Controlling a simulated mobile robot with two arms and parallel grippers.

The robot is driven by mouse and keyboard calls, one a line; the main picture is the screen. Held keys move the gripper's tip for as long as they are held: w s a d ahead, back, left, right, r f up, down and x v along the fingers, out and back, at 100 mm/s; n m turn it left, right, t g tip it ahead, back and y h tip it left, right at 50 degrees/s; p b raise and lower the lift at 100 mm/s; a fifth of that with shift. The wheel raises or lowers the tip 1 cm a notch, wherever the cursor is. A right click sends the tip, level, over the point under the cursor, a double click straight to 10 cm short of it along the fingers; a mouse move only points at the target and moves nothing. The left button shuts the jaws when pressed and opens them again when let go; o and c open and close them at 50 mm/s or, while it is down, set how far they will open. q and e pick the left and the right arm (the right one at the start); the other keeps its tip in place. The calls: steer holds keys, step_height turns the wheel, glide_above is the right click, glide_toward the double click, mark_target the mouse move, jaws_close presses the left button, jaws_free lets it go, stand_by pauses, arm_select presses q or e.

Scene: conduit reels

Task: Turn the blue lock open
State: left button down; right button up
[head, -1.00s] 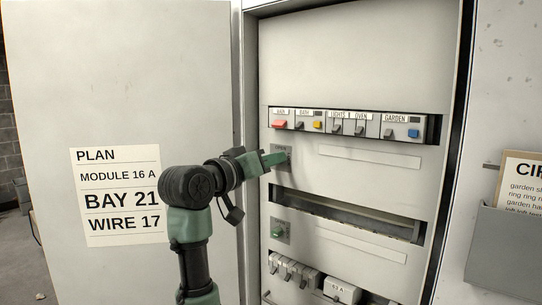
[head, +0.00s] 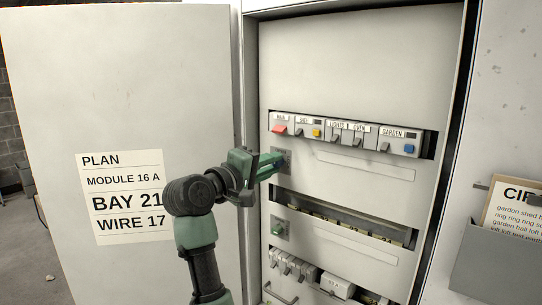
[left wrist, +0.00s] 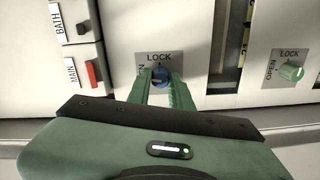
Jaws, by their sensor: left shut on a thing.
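The blue lock (left wrist: 160,74) is a round knob on a grey plate marked LOCK in the left wrist view. My left gripper (left wrist: 163,84) is shut on it, with one green finger on each side. Part of the plate's lettering is hidden behind a finger. In the head view my left gripper (head: 276,163) reaches the upper lock plate (head: 285,154) and hides the blue knob. How far the knob is turned I cannot tell. My right gripper is not in view.
A green lock (head: 278,228) sits lower on the panel, beside a long slot (head: 345,222). The breaker row (head: 345,134) runs just above the gripper. The open cabinet door (head: 120,70) stands close on the left. A grey document holder (head: 500,255) is at right.

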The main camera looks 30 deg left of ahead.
arm_select(q)
steer(key=shift+n+p, duration=0.75)
steer(key=shift+n, duration=0.35)
steer(key=c, duration=1.3)
jaws_free()
steer(key=shift+o, duration=0.2)
steer(key=shift+s, duration=0.1)
steer(key=s+b, duration=0.3)
steer(key=s, duration=0.4)
steer(key=shift+s+a, duration=0.3)
steer(key=shift+a, duration=0.05)
steer(key=shift+r, duration=0.1)
